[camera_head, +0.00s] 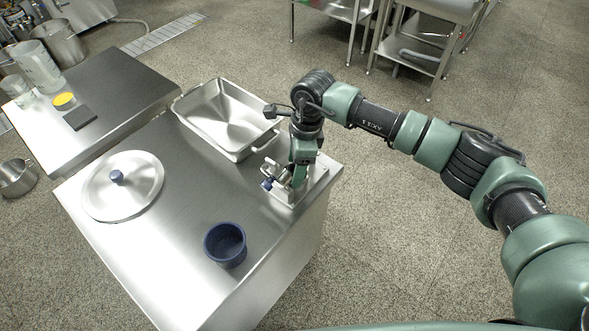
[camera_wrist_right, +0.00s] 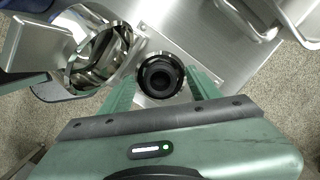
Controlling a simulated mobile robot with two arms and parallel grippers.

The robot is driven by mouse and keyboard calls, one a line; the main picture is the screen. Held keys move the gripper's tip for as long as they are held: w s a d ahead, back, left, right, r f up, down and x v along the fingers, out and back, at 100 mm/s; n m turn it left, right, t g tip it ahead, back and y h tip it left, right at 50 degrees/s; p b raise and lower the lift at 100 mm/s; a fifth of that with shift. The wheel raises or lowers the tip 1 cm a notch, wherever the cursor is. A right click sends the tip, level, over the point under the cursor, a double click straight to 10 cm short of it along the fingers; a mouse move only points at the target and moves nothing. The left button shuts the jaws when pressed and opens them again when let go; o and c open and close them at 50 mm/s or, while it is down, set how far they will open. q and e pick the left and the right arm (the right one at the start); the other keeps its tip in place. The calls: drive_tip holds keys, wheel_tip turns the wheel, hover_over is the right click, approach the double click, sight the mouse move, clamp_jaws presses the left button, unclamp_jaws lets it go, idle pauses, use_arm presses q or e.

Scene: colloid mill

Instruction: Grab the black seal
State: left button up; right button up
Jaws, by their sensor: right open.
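My right gripper (camera_wrist_right: 162,88) is open, with one green finger on each side of the seal. I cannot tell whether the fingers touch it. In the head view my right gripper (camera_head: 297,182) points down over the corner of the steel table, among metal fittings, and the seal cannot be made out there. My left gripper is not in view.
A shiny metal clamp ring (camera_wrist_right: 100,50) stands close left of the seal in the wrist view. The steel table (camera_head: 165,235) also holds a deep steel tray (camera_head: 190,120), a lid with a blue knob (camera_head: 135,195) and a dark blue cup (camera_head: 225,247).

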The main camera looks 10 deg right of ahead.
clamp_jaws()
